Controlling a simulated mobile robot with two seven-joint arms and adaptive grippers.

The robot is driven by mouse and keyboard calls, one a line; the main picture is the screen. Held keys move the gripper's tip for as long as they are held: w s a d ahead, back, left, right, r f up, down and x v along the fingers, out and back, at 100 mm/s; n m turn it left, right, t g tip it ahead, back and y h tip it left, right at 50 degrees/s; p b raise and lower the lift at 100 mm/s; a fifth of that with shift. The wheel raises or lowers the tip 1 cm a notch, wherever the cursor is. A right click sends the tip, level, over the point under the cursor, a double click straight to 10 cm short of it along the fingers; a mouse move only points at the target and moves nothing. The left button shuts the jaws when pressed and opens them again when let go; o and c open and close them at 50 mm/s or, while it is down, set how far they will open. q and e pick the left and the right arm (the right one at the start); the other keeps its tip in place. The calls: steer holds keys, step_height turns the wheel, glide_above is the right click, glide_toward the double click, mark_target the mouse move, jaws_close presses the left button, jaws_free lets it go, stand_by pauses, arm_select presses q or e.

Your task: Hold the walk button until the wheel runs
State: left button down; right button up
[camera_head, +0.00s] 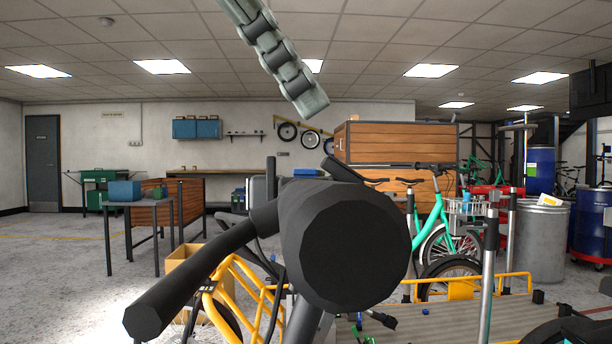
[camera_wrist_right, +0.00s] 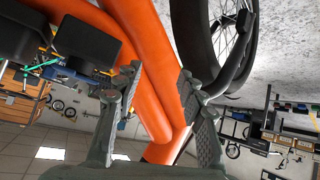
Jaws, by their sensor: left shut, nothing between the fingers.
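My left gripper (camera_head: 312,103) reaches down from the top of the head view. Its ribbed grey fingers are shut and empty, above the black handlebar parts. A black grip (camera_head: 175,290) and a large black cylinder (camera_head: 355,245) stand close to the camera and hide much behind them. I cannot make out the walk button. In the right wrist view my right gripper (camera_wrist_right: 160,74) has its fingers apart, with orange frame tubes (camera_wrist_right: 150,45) seen between them; I cannot tell whether they touch. A wheel (camera_wrist_right: 200,45) with a black tyre shows at the top; I cannot tell whether it turns.
A yellow cargo frame (camera_head: 235,285) stands below the handlebar. A green bike (camera_head: 435,225), a metal bin (camera_head: 540,235) and a blue drum (camera_head: 590,225) stand at the right. A small table (camera_head: 145,203) stands at the left. Open floor lies at the far left.

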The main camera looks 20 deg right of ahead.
mark_target(306, 172)
arm_select(q)
step_height(306, 172, down, 2)
steer(key=shift+f+b, duration=0.1)
steer(key=shift+b, duration=0.6)
steer(key=shift+f, duration=0.2)
arm_select(e)
steer(key=w+a+r+t+y, duration=0.2)
steer(key=w+a+r+t, duration=0.1)
steer(key=a+r, duration=0.3)
steer(key=shift+w+r+n+t+y, duration=0.3)
steer(key=shift+w+r+t+y, duration=0.1)
steer(key=shift+r+t, duration=0.4)
arm_select(q)
steer(key=shift+f, duration=0.1)
arm_select(e)
steer(key=shift+f, duration=0.2)
arm_select(q)
steer(key=shift+f+b, duration=0.3)
steer(key=shift+b, duration=0.05)
arm_select(e)
steer(key=shift+f, duration=0.1)
